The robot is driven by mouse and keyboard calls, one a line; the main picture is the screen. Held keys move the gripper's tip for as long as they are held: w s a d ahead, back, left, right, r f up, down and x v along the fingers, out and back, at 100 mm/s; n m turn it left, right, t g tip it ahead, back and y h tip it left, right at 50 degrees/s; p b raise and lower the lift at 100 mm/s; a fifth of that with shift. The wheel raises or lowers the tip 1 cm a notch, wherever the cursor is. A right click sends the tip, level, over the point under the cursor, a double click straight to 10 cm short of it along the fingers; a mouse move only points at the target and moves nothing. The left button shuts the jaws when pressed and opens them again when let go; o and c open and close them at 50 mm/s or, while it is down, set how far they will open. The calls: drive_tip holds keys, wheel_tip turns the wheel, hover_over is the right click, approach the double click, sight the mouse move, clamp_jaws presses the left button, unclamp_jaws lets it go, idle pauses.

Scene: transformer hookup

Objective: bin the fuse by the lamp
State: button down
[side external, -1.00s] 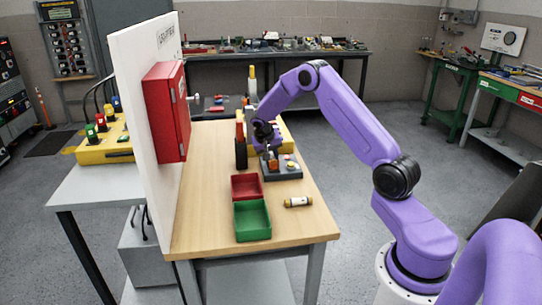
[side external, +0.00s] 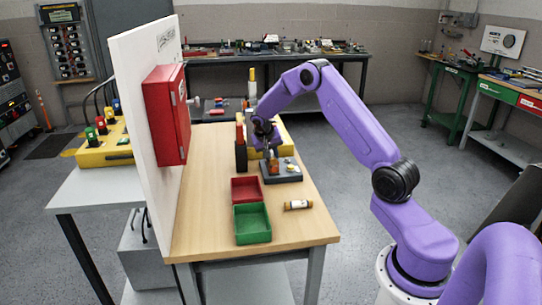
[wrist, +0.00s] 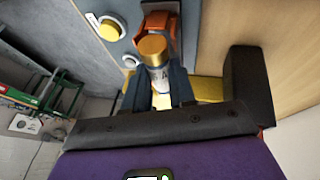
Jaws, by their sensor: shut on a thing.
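My gripper (wrist: 158,92) is shut on a fuse (wrist: 160,72) with a gold cap and a white lettered body. An orange clip (wrist: 160,28) stands right against the fuse in the wrist view; I cannot tell whether the fuse is still seated in it. The clip is on a grey block (side external: 285,176), beside a round yellow lamp or button (wrist: 108,31). In the side view my gripper (side external: 270,147) is low over that block and hides the held fuse. A red bin (side external: 246,199) and a green bin (side external: 252,237) stand nearer on the table, both apparently empty.
Another gold-and-white fuse (side external: 298,205) lies on the table right of the green bin. A white panel (side external: 146,120) with a red box (side external: 168,115) stands at the left edge. A dark upright piece (side external: 241,157) stands left of my gripper. The table's front is clear.

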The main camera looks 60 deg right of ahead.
drive_tip(key=shift+r, duration=1.1)
drive_tip(key=shift+r, duration=2.45)
drive_tip(key=shift+a, duration=0.1)
drive_tip(key=s+a+r, duration=0.1)
drive_tip(key=a+r, duration=0.1)
drive_tip(key=a, duration=1.3)
wheel_tip(320, 180, down, 6)
drive_tip(key=shift+s+f, duration=0.25)
